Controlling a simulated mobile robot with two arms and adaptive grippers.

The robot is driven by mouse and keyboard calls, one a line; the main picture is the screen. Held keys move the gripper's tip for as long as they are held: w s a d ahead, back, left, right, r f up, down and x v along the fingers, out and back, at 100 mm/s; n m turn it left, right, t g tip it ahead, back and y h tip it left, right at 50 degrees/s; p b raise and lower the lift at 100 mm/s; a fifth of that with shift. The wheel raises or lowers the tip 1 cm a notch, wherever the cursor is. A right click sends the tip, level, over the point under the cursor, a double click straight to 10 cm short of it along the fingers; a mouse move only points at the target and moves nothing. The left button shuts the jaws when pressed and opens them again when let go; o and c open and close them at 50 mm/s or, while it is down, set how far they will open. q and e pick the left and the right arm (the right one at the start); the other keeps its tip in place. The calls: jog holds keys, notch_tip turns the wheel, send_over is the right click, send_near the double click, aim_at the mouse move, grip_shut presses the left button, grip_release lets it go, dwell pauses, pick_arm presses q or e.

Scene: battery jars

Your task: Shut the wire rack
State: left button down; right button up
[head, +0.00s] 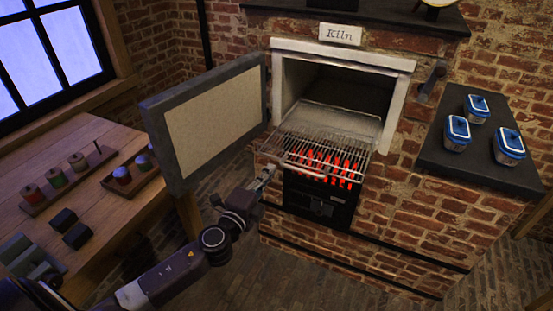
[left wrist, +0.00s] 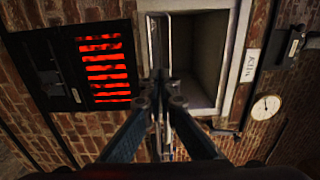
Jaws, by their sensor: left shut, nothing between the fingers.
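The wire rack (head: 328,147) sticks out of the open front of the kiln (head: 345,88), above the glowing red firebox (head: 325,163). My left gripper (head: 268,171) is shut and empty, close to the rack's front left corner; I cannot tell whether it touches. In the left wrist view, its closed fingertips (left wrist: 166,85) lie in front of the kiln opening (left wrist: 207,60). The rack is seen nearly edge-on there and is partly hidden by the fingers. My right gripper is not in view.
The kiln door (head: 210,120) stands wide open on the left. Several blue-lidded jars (head: 457,130) stand on the dark ledge (head: 435,160) at right. A wooden bench (head: 105,210) at left holds racks of small items and dark blocks.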

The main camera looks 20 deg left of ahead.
aim_at(281, 156)
pick_arm(q)
jog(key=w, duration=0.5)
jog(key=shift+w+p, duration=0.1)
jog(key=shift+p, duration=0.3)
